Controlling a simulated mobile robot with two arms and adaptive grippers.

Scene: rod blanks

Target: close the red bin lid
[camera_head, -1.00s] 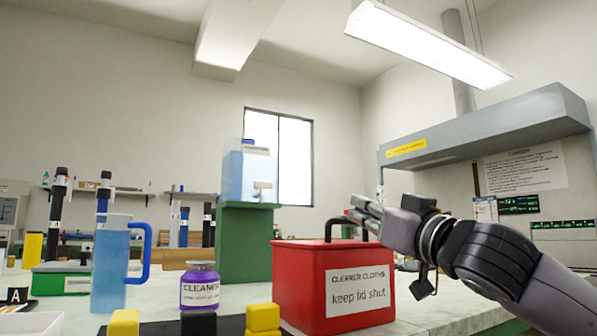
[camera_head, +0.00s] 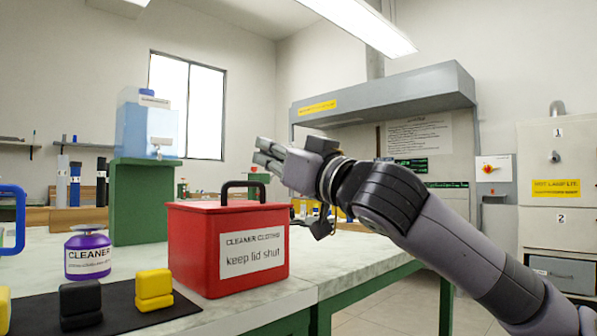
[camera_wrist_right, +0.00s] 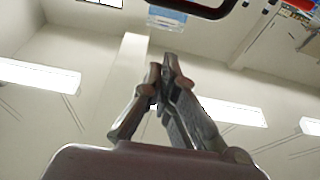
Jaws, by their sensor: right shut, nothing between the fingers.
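The red bin (camera_head: 192,250) stands on the bench in the head view, with a label reading "CLEANER CLOTHS keep lid shut". Its red lid (camera_head: 205,205) lies flat on top, with no visible gap, and has a dark arched handle (camera_head: 243,184). My right gripper (camera_head: 260,154) is shut and empty, above the handle and apart from it in the picture. In the right wrist view the gripper's fingers (camera_wrist_right: 170,62) are together, and the dark handle (camera_wrist_right: 205,10) shows at the top edge. My left gripper is out of view.
A purple cleaner jar (camera_head: 87,255), a yellow block (camera_head: 154,289) and a black block (camera_head: 80,303) sit left of the bin. A green stand (camera_head: 140,200) with a blue-filled tank (camera_head: 147,128) is behind. The bench (camera_head: 345,262) is clear right of the bin.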

